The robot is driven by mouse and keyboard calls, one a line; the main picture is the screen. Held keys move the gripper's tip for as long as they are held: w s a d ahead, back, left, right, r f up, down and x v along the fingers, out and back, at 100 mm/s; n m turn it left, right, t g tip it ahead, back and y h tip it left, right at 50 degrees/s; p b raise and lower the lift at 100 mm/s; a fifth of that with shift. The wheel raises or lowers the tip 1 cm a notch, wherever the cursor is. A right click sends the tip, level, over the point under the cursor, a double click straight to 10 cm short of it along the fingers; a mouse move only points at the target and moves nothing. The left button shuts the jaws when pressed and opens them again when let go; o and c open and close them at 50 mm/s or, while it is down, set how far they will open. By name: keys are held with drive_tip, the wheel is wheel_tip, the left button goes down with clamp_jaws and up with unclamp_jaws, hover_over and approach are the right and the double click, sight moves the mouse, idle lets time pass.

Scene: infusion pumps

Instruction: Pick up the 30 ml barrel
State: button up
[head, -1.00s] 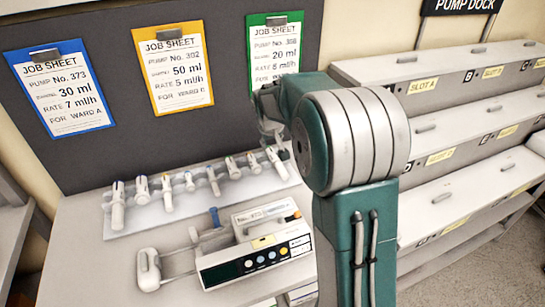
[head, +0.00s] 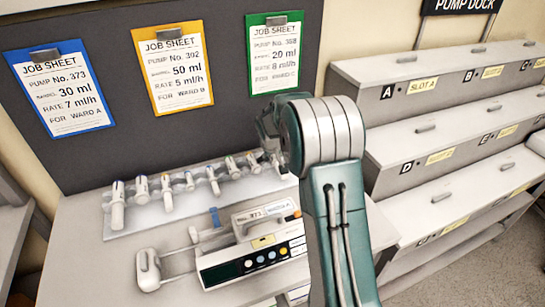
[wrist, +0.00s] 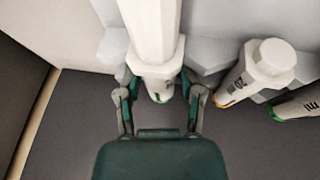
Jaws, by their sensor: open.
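In the head view a row of white barrels stands in a pale rack (head: 150,222), several of them with coloured marks. The leftmost barrel (head: 117,207) has a blue mark; I cannot read the volumes there. My gripper is mostly hidden behind my arm at the rack's right end. In the wrist view my gripper (wrist: 157,80) is open, its fingers on either side of the green-marked end of a white barrel (wrist: 154,30). I cannot read its volume. Right of it are an orange-ringed barrel (wrist: 255,70) and a green-ringed barrel (wrist: 297,102).
A pump (head: 255,262) with coloured buttons lies in front of the rack. Three job sheets hang behind; the blue one (head: 60,90) reads pump 373, 30 ml. A stepped pump dock (head: 440,150) with lettered slots stands to the right.

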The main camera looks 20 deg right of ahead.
drive_tip(key=c, duration=0.5)
